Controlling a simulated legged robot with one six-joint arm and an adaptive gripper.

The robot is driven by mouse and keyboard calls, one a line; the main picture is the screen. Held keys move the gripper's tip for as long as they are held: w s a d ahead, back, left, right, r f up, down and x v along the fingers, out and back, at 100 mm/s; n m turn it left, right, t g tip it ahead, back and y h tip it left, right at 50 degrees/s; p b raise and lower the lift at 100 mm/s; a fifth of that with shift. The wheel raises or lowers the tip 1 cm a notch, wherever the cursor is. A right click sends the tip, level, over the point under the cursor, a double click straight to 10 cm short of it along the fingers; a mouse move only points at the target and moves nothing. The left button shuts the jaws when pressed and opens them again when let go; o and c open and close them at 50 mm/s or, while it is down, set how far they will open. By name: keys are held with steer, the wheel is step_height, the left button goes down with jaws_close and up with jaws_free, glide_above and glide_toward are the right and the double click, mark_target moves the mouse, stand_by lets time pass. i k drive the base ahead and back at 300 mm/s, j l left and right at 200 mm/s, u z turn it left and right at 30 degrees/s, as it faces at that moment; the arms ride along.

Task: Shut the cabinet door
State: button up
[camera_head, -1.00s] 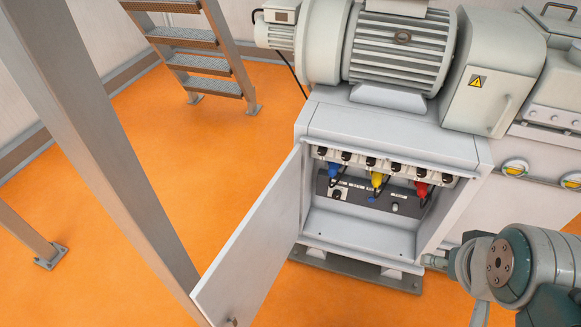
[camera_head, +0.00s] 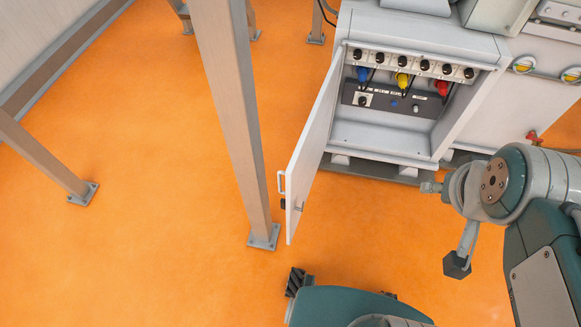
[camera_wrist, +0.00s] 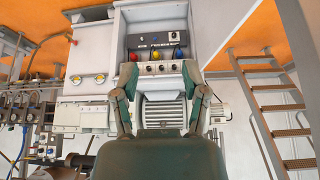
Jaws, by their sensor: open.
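The cabinet door (camera_head: 314,145) stands wide open, swung out to the left of the cabinet (camera_head: 425,40) in the head view. A small white handle (camera_head: 282,182) shows near its free edge. The cabinet interior, with blue, yellow and red plugs and black knobs, is exposed. The cabinet also shows upside down in the wrist view (camera_wrist: 118,30). My gripper (camera_wrist: 158,70) is open and empty in the wrist view, its two fingers apart in front of the distant cabinet.
A grey post (camera_head: 233,120) stands on the floor just left of the door. Open orange floor (camera_head: 170,220) lies left of it. In the wrist view, a metal staircase (camera_wrist: 272,90) is at right, pipes and valves (camera_wrist: 30,115) at left.

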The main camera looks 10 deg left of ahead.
mark_target(300, 172)
steer(key=j+z, duration=0.1)
steer(key=j, duration=0.3)
steer(key=k+j+z, duration=0.1)
steer(key=j, duration=0.3)
steer(key=k+j, duration=0.15)
steer(key=j, duration=0.25)
steer(key=i+j, duration=0.1)
steer(key=j, duration=0.2)
steer(key=i+j+z, duration=0.15)
steer(key=i+j, duration=0.1)
steer(key=j, duration=0.3)
steer(key=k+z, duration=0.15)
steer(key=k, duration=0.75)
